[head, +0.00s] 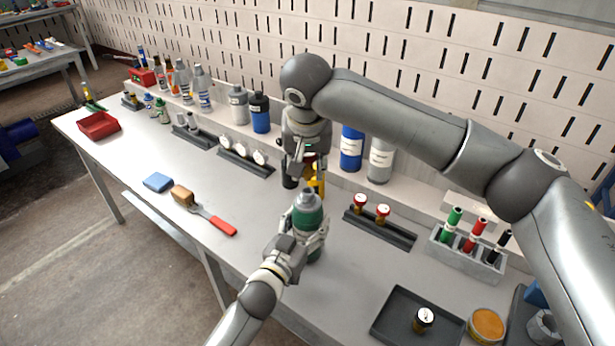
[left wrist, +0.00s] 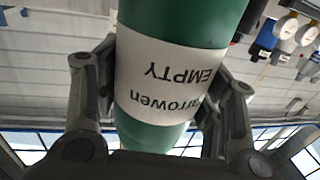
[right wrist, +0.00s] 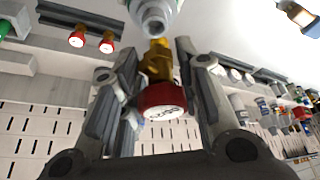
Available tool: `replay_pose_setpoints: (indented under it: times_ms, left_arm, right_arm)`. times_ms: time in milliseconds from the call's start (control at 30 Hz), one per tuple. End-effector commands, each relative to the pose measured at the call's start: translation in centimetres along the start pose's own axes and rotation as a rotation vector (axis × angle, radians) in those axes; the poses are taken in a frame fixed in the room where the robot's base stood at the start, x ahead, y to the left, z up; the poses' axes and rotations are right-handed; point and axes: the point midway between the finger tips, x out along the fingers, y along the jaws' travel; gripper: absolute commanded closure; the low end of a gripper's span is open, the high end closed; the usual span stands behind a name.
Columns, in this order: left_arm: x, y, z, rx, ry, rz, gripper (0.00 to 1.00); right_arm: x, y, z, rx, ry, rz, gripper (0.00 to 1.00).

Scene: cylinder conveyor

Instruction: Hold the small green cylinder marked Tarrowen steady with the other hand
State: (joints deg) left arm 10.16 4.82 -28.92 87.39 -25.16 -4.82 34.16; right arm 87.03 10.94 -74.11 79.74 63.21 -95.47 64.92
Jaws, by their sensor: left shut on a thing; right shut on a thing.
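The small green cylinder (head: 308,217) stands roughly upright at the middle of the bench, its grey neck on top. Its white label (left wrist: 165,75) reads "Tarrowen" and "EMPTY" upside down in the left wrist view. My left gripper (head: 297,243) is shut around its body. My right gripper (right wrist: 157,75) is shut on a brass regulator (right wrist: 158,60) with a red-rimmed white gauge, close by the cylinder's neck (right wrist: 152,18). I cannot tell whether regulator and neck touch. In the head view the regulator (head: 318,182) is partly hidden by the gripper and cylinder.
A dark rack (head: 380,230) with two red gauges stands right of the cylinder. A dark tray (head: 390,315) holds a black gauge. Blue (head: 351,150) and grey (head: 380,160) cylinders stand behind.

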Motion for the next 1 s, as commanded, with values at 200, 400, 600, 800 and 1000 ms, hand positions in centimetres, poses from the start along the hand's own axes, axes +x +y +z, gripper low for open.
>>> replay_pose_setpoints:
  times_ms: [200, 400, 600, 800, 1000]
  left_arm:
    - [0.0, 0.0, 0.0, 0.000, -0.001, 0.000, 0.66]
    - [0.0, 0.0, 0.0, 0.000, -0.001, 0.000, 0.66]
    - [0.0, 0.0, 0.0, 0.000, 0.000, 0.000, 0.66]
    - [0.0, 0.0, 0.0, 0.000, -0.001, 0.000, 0.66]
    - [0.0, 0.0, 0.0, 0.000, -0.001, 0.000, 0.66]
  right_arm:
    - [-3.8, -0.1, -1.6, 0.000, 0.000, -0.001, 0.99]
    - [-2.9, 0.1, -1.3, 0.005, -0.003, 0.006, 0.99]
    - [0.0, 0.1, 0.0, 0.013, -0.002, 0.009, 0.99]
    - [0.0, 0.0, 0.0, 0.013, -0.001, 0.008, 0.99]
    - [0.0, 0.0, 0.1, 0.012, -0.003, 0.008, 0.99]
